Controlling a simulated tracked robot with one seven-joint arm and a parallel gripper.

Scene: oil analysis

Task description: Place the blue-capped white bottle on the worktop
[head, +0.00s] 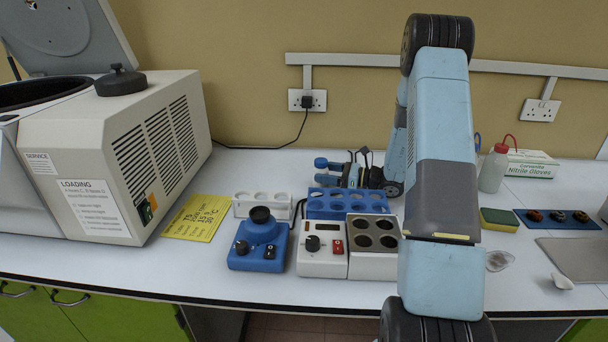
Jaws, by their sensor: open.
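The white worktop (250,178) runs along the wall. My gripper (323,171) is beyond my arm, pointing left, low over the back of the worktop behind the blue rack. A white bottle with a red cap (493,170) stands upright at the right, in front of the glove box.
A large centrifuge (105,150) with its lid raised fills the left. A white rack (262,205), a blue rack (345,203), a blue mixer (257,245) and a heating block (372,262) stand mid-worktop. A glove box (530,163), sponge (498,219) and blue mat (583,224) are right.

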